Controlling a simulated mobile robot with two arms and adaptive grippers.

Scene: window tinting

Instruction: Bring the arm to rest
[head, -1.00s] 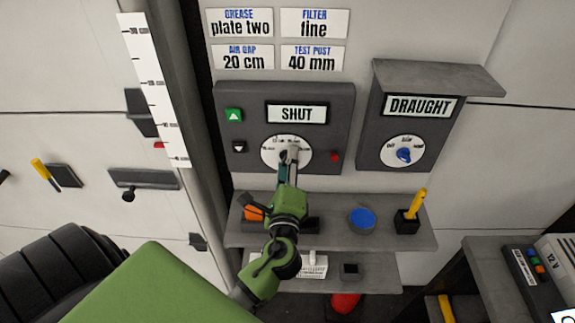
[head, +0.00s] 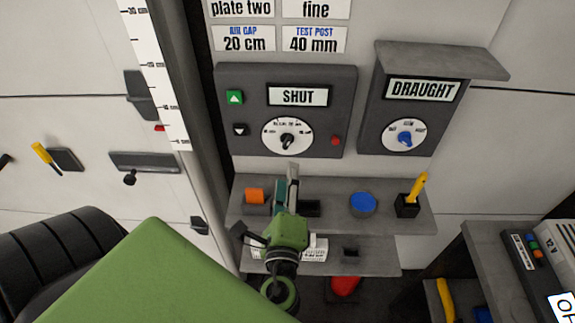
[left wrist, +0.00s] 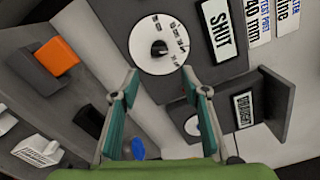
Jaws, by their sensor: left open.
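My left gripper (head: 291,182) is in front of the upper shelf in the head view, below the SHUT panel (head: 345,100). In the left wrist view its two teal-padded fingers (left wrist: 165,100) stand apart with nothing between them. The panel's round dial (head: 287,137) with a dark knob is clear of the gripper. The dial also shows in the left wrist view (left wrist: 159,45), beyond the fingertips. My right gripper is in neither view.
The upper shelf (head: 325,212) holds an orange block (head: 256,196), a blue round dish (head: 362,203) and a yellow-handled tool (head: 418,187) in a dark holder. A DRAUGHT box (head: 450,105) with a blue knob juts out at right. A grey cabinet (head: 480,240) stands lower right.

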